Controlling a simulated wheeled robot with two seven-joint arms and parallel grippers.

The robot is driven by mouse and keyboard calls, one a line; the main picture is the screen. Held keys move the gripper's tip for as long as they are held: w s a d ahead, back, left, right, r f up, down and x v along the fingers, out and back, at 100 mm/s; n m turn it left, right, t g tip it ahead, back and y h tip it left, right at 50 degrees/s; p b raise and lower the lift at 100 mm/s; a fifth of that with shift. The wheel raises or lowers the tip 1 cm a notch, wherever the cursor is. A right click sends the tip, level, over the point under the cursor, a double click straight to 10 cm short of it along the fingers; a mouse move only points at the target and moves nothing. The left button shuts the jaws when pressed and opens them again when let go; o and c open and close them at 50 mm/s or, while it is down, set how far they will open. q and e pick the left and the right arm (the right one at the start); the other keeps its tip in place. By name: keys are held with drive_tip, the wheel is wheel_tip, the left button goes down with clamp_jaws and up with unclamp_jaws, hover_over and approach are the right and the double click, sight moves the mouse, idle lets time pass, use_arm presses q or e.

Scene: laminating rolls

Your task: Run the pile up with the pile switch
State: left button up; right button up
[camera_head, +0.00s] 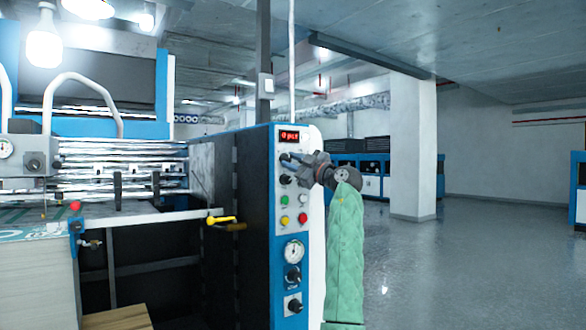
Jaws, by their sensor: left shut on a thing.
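A blue control panel (262,230) stands upright at the middle of the view, on the end of the machine. It carries a red-lit display (289,136), several dark knobs, and green, yellow and red buttons. My left gripper (291,160) is at the panel's upper part, just below the display, shut on a small dark knob or switch there. The jaws largely hide that part, and I cannot read its label. Another dark knob (285,180) sits just below. The pile (45,285), a tall pale stack with a green-patterned top, stands at lower left. My right gripper is not in view.
A yellow-handled lever (221,220) sticks out left of the panel. Shiny rollers (110,165) and a red-topped button post (75,225) are at the left. A white pillar (412,145) stands farther back. The grey floor (470,265) at right is clear.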

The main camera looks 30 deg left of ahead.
use_arm(q)
drive_tip(key=shift+n, duration=0.3)
idle(0.5)
drive_tip(key=o, duration=1)
drive_tip(key=shift+d+b, duration=0.15)
drive_tip(key=shift+b, duration=0.15)
drive_tip(key=w+v, duration=0.1)
drive_tip(key=v, duration=0.6)
drive_tip(key=shift+s+d+b, duration=0.25)
drive_tip(key=shift+s+b, duration=0.15)
drive_tip(key=shift+s, duration=0.1)
drive_tip(key=shift+f, duration=0.15)
